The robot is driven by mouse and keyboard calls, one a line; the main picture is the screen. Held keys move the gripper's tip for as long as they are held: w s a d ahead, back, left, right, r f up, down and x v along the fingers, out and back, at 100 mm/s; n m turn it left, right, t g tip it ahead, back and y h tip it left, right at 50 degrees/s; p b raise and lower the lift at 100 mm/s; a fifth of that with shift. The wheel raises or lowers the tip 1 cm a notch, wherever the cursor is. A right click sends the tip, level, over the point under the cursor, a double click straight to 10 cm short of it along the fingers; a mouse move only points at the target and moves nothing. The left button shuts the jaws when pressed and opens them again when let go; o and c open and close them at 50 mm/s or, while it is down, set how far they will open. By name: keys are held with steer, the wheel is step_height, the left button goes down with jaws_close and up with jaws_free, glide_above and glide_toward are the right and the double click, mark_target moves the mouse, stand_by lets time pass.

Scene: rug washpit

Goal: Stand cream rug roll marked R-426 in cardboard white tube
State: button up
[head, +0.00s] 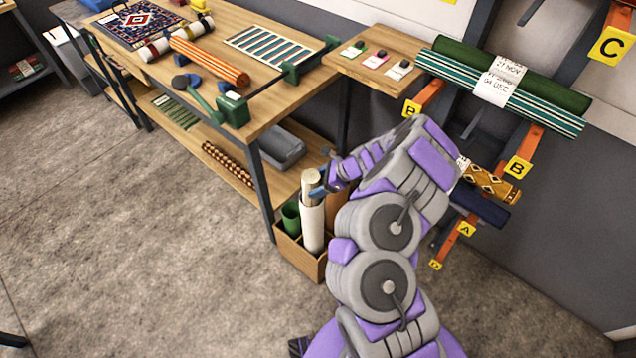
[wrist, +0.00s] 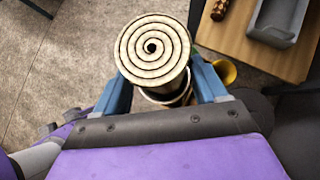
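The cream rug roll (head: 311,182) is upright at the white cardboard tube (head: 313,230). Its lower end appears to be inside the tube mouth. The wrist view shows the roll's spiral top (wrist: 152,50) close up, with part of the tube rim (wrist: 168,98) below it. My gripper (head: 319,190) is at the upper part of the roll. Its blue fingers (wrist: 157,85) lie on both sides of the roll and appear shut on it; the contact faces are hidden. No R-426 marking is readable.
The tube stands in a wooden box (head: 299,258) with a green tube (head: 290,219) and a brown tube (head: 336,203). The workbench (head: 262,110) is close by on the left. A wall rack with rolls, including a green roll (head: 540,85), is right. The left floor is clear.

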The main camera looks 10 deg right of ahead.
steer(key=o, duration=0.3)
steer(key=p+v, duration=0.4)
steer(key=v, duration=0.8)
steer(key=shift+w, duration=0.1)
stand_by(0.6)
